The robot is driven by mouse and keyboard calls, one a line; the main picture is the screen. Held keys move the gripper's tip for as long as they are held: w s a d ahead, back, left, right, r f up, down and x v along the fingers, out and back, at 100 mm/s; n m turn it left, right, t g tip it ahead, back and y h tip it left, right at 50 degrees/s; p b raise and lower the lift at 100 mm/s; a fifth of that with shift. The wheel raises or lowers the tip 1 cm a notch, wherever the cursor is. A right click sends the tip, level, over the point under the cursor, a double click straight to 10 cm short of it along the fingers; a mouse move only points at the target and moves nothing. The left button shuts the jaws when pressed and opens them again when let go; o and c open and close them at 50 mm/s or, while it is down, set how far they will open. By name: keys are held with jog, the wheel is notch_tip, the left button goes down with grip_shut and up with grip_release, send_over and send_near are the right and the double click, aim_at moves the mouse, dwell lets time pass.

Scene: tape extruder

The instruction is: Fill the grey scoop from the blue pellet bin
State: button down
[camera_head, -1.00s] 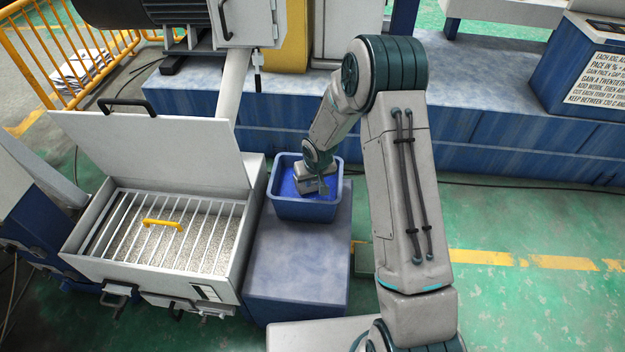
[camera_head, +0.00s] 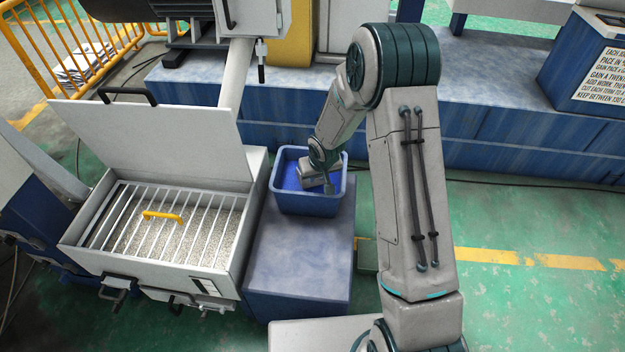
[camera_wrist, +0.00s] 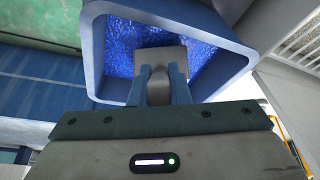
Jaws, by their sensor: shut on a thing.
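The blue pellet bin (camera_head: 309,202) stands on a blue block, with bright blue pellets inside; its rim also shows in the wrist view (camera_wrist: 93,50). My gripper (camera_wrist: 160,72) reaches down into the bin's opening in the wrist view. Its two fingers are shut on a grey piece, which I take to be the grey scoop (camera_wrist: 160,55). The scoop's visible part lies over the pellets; its lower part and whatever it holds are hidden. In the head view my gripper (camera_head: 326,184) is over the right half of the bin and largely covers the scoop.
A blue machine base (camera_head: 500,140) runs behind the bin. Green floor is open on the right.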

jog(key=shift+s+d+f+t+b, duration=0.15)
jog(key=shift+s+t+b, duration=0.35)
jog(key=shift+b, duration=0.95)
jog(key=shift+s+b, duration=0.25)
jog(key=shift+b, duration=0.65)
jog(key=shift+s+d+t+y+b, duration=0.1)
jog(key=shift+s+t+y+b, duration=0.3)
jog(key=shift+b, duration=0.45)
jog(key=shift+s+r+t+b, duration=0.1)
jog(key=shift+r+t+b, duration=0.2)
jog(key=shift+b, duration=0.2)
jog(key=shift+s+d+r+t+b, duration=0.15)
jog(key=shift+s+r+t+b, duration=0.2)
jog(key=shift+r+b, duration=0.3)
jog(key=shift+s+d+r+t+b, duration=0.1)
jog(key=shift+s+r+t+b, duration=0.15)
jog(key=shift+s+r+b, duration=0.25)
jog(key=shift+w+r, duration=0.1)
jog(key=shift+s+d+r+t+b, duration=0.1)
jog(key=shift+s+r+t+b, duration=0.2)
jog(key=shift+r, duration=0.3)
jog(key=shift+s+d+r+t+b, duration=0.1)
jog(key=shift+s+r+t+b, duration=0.1)
jog(key=shift+r+b, duration=0.25)
jog(key=shift+s+r+t+b, duration=0.2)
jog(key=shift+s+r, duration=0.05)
jog(key=shift+r, duration=0.45)
